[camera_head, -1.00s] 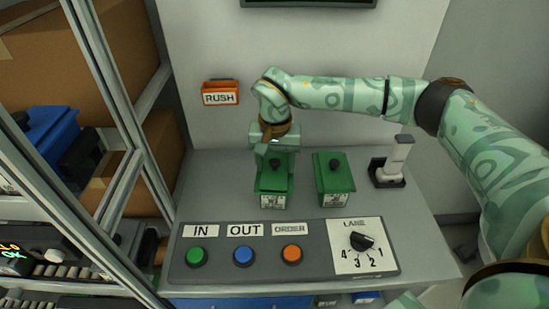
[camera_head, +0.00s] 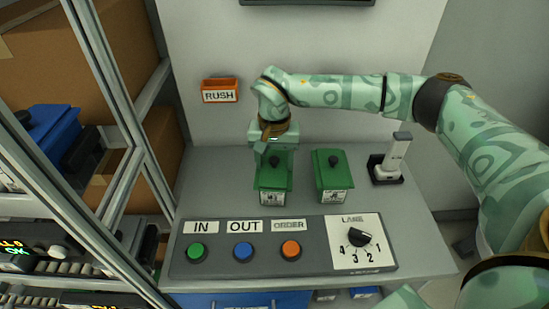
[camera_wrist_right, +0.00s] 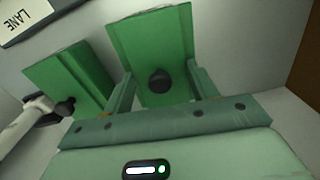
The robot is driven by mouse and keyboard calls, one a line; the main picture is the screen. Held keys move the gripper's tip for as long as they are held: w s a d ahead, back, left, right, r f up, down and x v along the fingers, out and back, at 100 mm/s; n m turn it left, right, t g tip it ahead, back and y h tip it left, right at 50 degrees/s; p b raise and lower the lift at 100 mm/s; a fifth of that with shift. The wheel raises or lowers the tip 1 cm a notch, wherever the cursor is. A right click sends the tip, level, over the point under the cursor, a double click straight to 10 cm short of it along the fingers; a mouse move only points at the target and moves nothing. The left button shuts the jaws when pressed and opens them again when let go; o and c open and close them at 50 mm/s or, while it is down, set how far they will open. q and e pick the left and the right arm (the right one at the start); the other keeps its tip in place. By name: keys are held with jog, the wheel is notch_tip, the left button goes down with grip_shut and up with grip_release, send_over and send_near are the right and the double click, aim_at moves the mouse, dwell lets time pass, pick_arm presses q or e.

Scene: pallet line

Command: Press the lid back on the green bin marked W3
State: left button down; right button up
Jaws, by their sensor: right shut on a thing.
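Two green bins with green lids and dark round knobs stand side by side on the grey bench, a left bin (camera_head: 272,185) and a right bin (camera_head: 335,178). Each has a small white label on its front, too small to read, so I cannot tell which is W3. My right gripper (camera_head: 274,150) points down at the left bin's lid. In the right wrist view its fingers straddle the green lid (camera_wrist_right: 150,40), with the knob (camera_wrist_right: 160,80) between them, and are shut on it. I cannot tell whether the lid sits fully down. My left gripper is not in view.
A grey panel (camera_head: 215,228) with green, blue and orange buttons and a lane dial (camera_head: 359,237) lies in front of the bins. A white handheld device in a dark stand (camera_head: 388,172) is to the right. An orange RUSH holder (camera_head: 220,90) hangs on the wall. Shelving with boxes stands left.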

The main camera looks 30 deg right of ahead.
jog(key=shift+f+p, duration=0.1)
jog(key=shift+p, duration=0.2)
dwell(0.5)
dwell(0.4)
jog(key=o, duration=1.4)
notch_tip(320, 180, up, 7)
jog(key=p, duration=0.6)
